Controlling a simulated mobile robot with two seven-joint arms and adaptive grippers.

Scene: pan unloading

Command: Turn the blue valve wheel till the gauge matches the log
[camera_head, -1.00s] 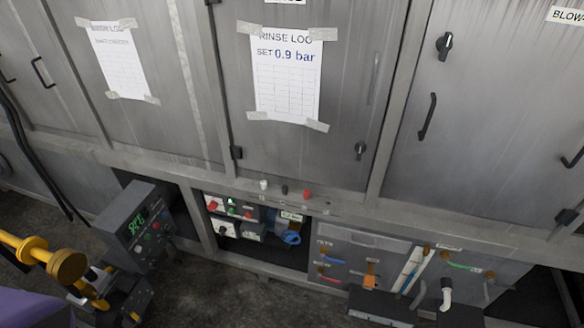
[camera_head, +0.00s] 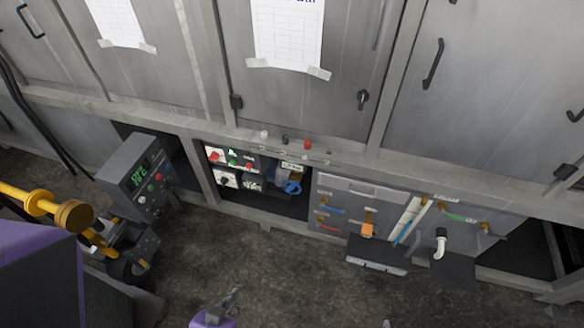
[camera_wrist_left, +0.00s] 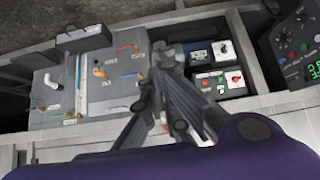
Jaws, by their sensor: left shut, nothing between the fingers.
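The blue valve wheel (camera_head: 293,187) sits in the low open bay, right of several small control modules. A small pale plate (camera_head: 291,166) is above it; I cannot read it or tell whether it is the gauge. The rinse log sheet (camera_head: 287,35) is taped to the middle door, its heading mostly cut off by the top edge. In the left wrist view the left gripper (camera_wrist_left: 165,58) is shut and empty, and the wheel is not visible.
A dark control box (camera_head: 140,178) with a green display stands left of the bay. Grey panels with coloured handles (camera_head: 345,207) and a white pipe (camera_head: 440,243) are on the right. The frame's ledge (camera_head: 330,150) runs above the bay.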

